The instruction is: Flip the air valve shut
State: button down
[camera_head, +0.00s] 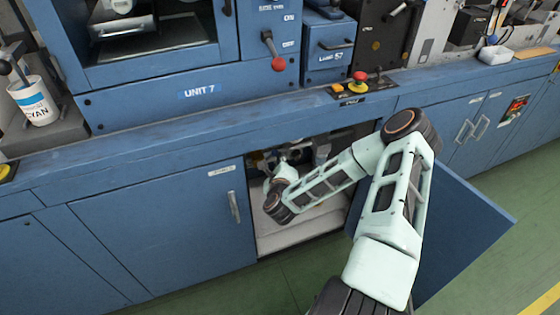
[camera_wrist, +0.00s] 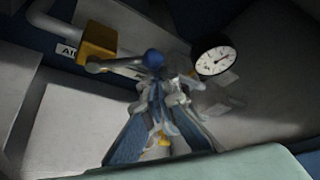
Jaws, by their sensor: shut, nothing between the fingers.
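The air valve (camera_wrist: 97,42) shows in the wrist view as a yellow block on a grey pipe, at upper left. Its grey lever (camera_wrist: 118,64) runs from the block to the right and ends in a blue knob (camera_wrist: 153,59). My gripper (camera_wrist: 165,88) is shut and empty, with its fingertips just below the knob in the picture. I cannot tell whether they touch it. In the head view my arm reaches into the open cabinet (camera_head: 300,222); the valve cannot be made out there and my gripper is mostly hidden by my wrist.
A round pressure gauge (camera_wrist: 213,58) sits right of the knob, close to my fingers. A partly covered label (camera_wrist: 66,50) is beside the valve. The open blue cabinet door (camera_head: 465,225) stands right of my arm. A red-knobbed lever (camera_head: 278,63) is on the machine above.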

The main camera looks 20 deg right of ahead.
aim_at(272, 155)
jog(key=shift+a+r+p, duration=0.55)
jog(key=shift+a+r, duration=0.25)
jog(key=shift+r, duration=0.25)
jog(key=shift+a+r+p, duration=0.35)
jog(key=shift+a+r, duration=0.05)
jog(key=shift+a, duration=0.4)
jog(key=shift+d, duration=0.1)
